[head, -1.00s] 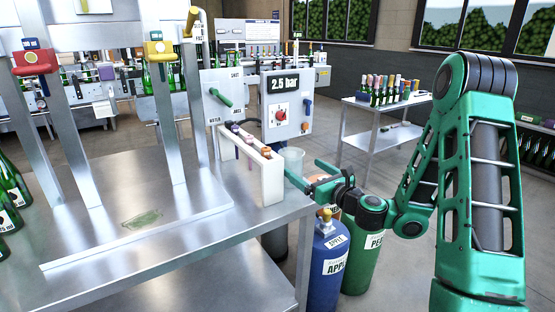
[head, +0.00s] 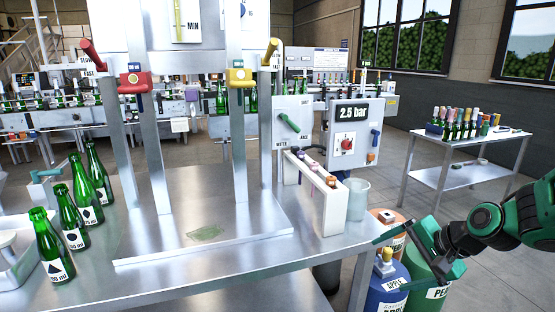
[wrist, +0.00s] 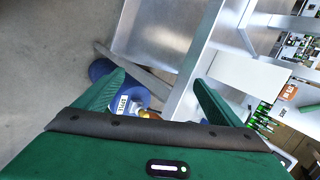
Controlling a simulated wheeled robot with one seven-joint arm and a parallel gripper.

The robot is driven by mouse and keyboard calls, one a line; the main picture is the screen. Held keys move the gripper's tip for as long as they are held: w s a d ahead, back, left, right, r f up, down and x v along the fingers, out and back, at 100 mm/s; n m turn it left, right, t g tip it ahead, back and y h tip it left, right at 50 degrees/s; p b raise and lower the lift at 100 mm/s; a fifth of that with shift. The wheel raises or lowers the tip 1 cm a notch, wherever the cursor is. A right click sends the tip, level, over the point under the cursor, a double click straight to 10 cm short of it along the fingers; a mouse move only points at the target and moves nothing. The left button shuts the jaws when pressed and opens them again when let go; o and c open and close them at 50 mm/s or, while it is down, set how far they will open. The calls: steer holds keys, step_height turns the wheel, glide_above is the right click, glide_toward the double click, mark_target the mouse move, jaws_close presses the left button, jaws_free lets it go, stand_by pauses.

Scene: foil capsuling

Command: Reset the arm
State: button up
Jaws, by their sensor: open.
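My arm (head: 510,222) reaches in from the right edge of the head view.
Below my gripper stand a blue cylinder (head: 385,295), a green cylinder (head: 425,290) and an orange one (head: 383,217). Several green bottles (head: 65,215) stand at left.

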steer(key=s+d+r+n+g+h, duration=0.1)
steer(key=s+d, duration=0.3)
steer(key=s, duration=0.4)
steer(key=s+d+r+n+g+h, duration=0.1)
steer(key=s+d+n+g, duration=0.1)
steer(key=s, duration=0.6)
steer(key=s+d+r+n+g+h, duration=0.1)
steer(key=s+d+r+g+h, duration=0.1)
steer(key=s+d, duration=0.3)
steer(key=s+g, duration=0.1)
steer(key=s, duration=0.3)
steer(key=shift+d+n, duration=0.3)
steer(key=shift+n, duration=0.1)
